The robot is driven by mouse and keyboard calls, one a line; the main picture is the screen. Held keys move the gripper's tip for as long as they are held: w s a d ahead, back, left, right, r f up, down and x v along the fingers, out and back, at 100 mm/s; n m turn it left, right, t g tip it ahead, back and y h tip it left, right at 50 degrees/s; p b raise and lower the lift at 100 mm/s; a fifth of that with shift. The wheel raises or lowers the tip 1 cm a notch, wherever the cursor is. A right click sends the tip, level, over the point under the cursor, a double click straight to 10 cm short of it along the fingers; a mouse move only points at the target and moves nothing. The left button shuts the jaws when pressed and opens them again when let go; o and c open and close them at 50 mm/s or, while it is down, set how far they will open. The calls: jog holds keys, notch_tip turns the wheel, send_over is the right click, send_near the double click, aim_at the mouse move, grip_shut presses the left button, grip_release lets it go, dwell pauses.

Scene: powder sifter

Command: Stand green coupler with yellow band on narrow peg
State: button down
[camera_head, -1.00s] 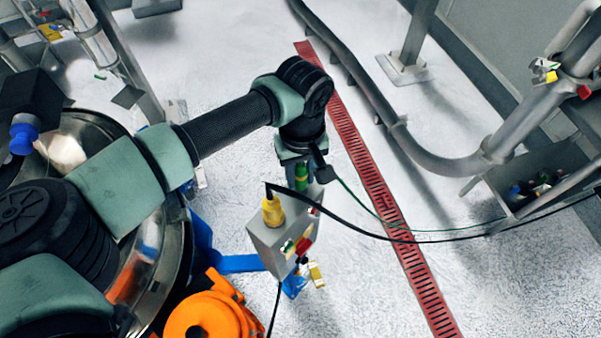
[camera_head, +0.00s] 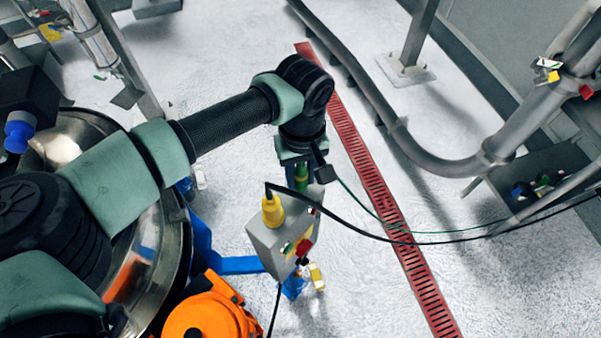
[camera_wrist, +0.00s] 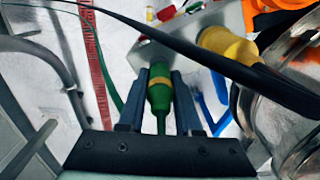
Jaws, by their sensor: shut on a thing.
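The green coupler with a yellow band (camera_wrist: 159,92) is between the two fingers of my gripper (camera_wrist: 160,78) in the wrist view. My gripper is shut on it, and a thin green cable runs from its near end. In the head view the coupler (camera_head: 301,178) shows below my gripper (camera_head: 301,168), just behind the grey box (camera_head: 268,240). A yellow coupler (camera_head: 272,210) with a black cable stands on the box top. I cannot make out a bare narrow peg, and I cannot tell whether the held coupler touches the box.
The black cable arcs across the wrist view (camera_wrist: 215,58), close to my gripper. Small red and green parts sit on the box front. An orange round part (camera_head: 210,315) and a shiny metal vessel (camera_head: 180,250) lie to the left. A red floor grate (camera_head: 375,190) runs on the right.

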jog(key=shift+f+b, duration=0.55)
jog(key=shift+f, duration=0.15)
jog(key=c, duration=0.5)
grip_release()
